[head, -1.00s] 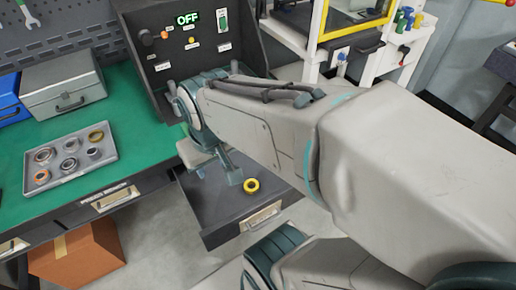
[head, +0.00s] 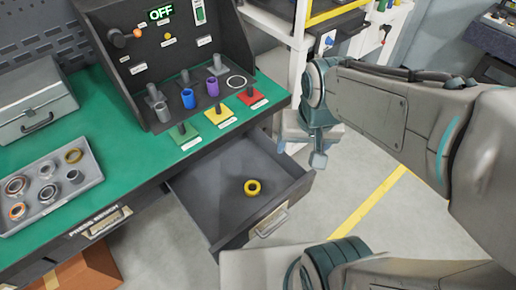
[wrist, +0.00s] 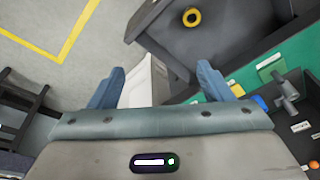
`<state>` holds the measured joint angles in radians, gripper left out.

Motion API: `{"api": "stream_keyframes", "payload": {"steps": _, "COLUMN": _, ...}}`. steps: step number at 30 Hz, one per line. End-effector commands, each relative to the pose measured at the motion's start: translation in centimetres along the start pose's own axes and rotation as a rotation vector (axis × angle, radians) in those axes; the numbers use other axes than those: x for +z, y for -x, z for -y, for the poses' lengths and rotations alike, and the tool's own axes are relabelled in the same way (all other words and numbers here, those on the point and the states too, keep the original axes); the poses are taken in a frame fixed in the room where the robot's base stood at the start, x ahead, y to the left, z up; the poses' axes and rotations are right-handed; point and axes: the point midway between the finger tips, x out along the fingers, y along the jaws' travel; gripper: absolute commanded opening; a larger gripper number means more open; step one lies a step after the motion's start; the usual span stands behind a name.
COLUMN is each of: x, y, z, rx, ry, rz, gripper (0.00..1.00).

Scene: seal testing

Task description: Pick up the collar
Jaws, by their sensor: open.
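A short yellow ring, which looks like the collar (head: 252,187), lies flat in the open grey drawer (head: 216,209) under the green bench. It also shows at the top of the wrist view (wrist: 192,17). My gripper (head: 318,158) is to the right of the drawer in the head view, apart from the collar. In the wrist view my gripper (wrist: 168,78) has its two blue fingers spread wide with nothing between them. The collar is beyond the fingertips there.
A grey tray (head: 60,205) of several rings sits on the green bench (head: 130,145). A test panel (head: 150,45) reading OFF stands behind pegs with blue (head: 188,98) and purple (head: 213,86) sleeves. Green, yellow and red pads line the bench edge. Floor right of the drawer is open.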

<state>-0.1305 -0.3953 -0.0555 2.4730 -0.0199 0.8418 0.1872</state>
Motion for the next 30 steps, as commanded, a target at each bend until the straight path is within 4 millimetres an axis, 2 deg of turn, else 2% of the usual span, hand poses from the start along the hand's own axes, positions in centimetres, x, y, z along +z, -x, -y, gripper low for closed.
{"api": "stream_keyframes", "payload": {"steps": 1, "x": -0.3, "y": -2.7, "z": 1.0, "rx": -0.004, "ry": -0.025, "rz": 0.024, "gripper": 0.73}}
{"api": "stream_keyframes", "payload": {"steps": 6, "x": -1.9, "y": -9.6, "z": 4.4, "rx": 0.015, "ry": -0.177, "rz": 0.073, "gripper": 0.73}}
{"api": "stream_keyframes", "payload": {"steps": 12, "x": -2.5, "y": -16.8, "z": 8.4, "rx": 0.076, "ry": -0.33, "rz": 0.084, "gripper": 0.73}}
{"api": "stream_keyframes", "payload": {"steps": 15, "x": -2.6, "y": -19.3, "z": 9.8, "rx": 0.102, "ry": -0.382, "rz": 0.074, "gripper": 0.73}}
{"api": "stream_keyframes", "payload": {"steps": 20, "x": -2.5, "y": -21.3, "z": 11.1, "rx": 0.124, "ry": -0.43, "rz": 0.06, "gripper": 0.73}}
{"api": "stream_keyframes", "payload": {"steps": 23, "x": -2.5, "y": -22.3, "z": 11.2, "rx": 0.13, "ry": -0.441, "rz": 0.057, "gripper": 0.73}}
{"api": "stream_keyframes", "payload": {"steps": 30, "x": -2.0, "y": -26.9, "z": 10.6, "rx": 0.132, "ry": -0.444, "rz": 0.058, "gripper": 0.73}}
